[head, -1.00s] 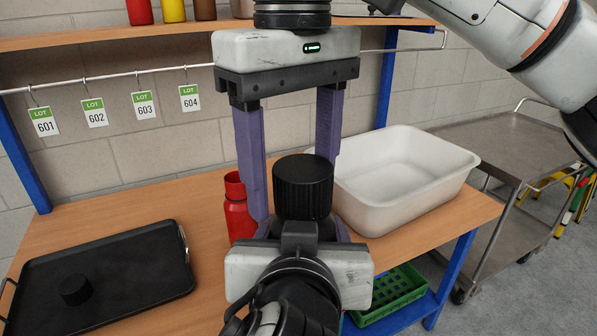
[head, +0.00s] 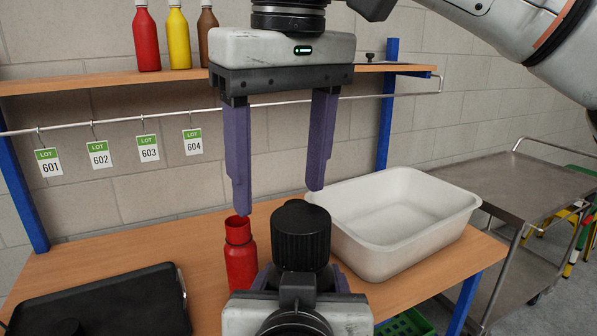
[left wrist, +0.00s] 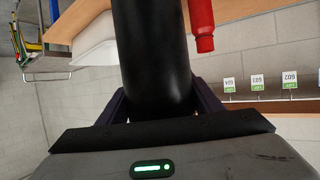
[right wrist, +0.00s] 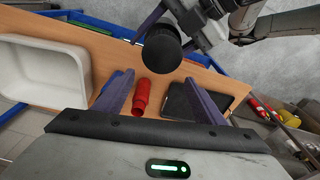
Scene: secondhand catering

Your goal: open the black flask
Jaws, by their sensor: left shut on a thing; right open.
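The black flask (left wrist: 150,50) is held upright by my left gripper (head: 301,283), whose fingers sit on either side of its body. The left wrist view shows its smooth dark side between the fingers. Its ribbed black cap (head: 301,236) is on top, and the cap also shows in the right wrist view (right wrist: 162,52). My right gripper (head: 278,200) points down, open and empty, with its fingertips above and behind the cap in the head view, apart from it. The lower flask is hidden behind my left gripper in the head view.
An open red bottle (head: 240,258) stands on the wooden table (head: 120,250), left of the flask. A white tub (head: 440,225) stands right. A shelf (head: 110,81) runs behind.

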